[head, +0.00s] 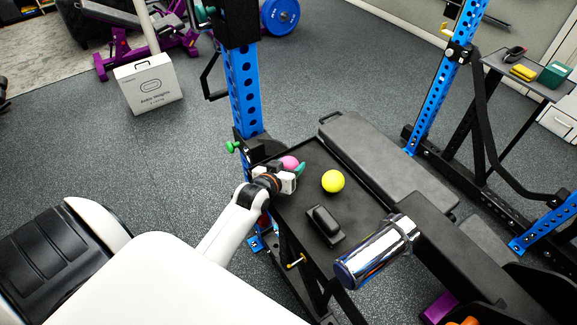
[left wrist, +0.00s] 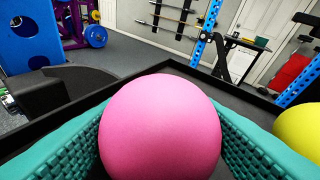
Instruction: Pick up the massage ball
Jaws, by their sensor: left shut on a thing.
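A pink ball (head: 290,162) is at the far left corner of a black tray (head: 286,205) in the head view. It fills the middle of the left wrist view (left wrist: 160,128), between two teal textured finger pads. My left gripper (head: 292,172) is shut on the pink ball. The tray's surface under the ball is hidden, so I cannot tell whether the ball touches it. A yellow ball (head: 333,181) lies on the tray to the right, and shows at the right edge of the left wrist view (left wrist: 300,130). My right gripper is not in view.
A black block-like object (head: 325,225) lies on the tray near the yellow ball. A blue rack post (head: 246,90) stands just behind the tray. A padded bench (head: 385,165) and a chrome cylinder (head: 372,255) are to the right. A white box (head: 149,83) stands on the floor.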

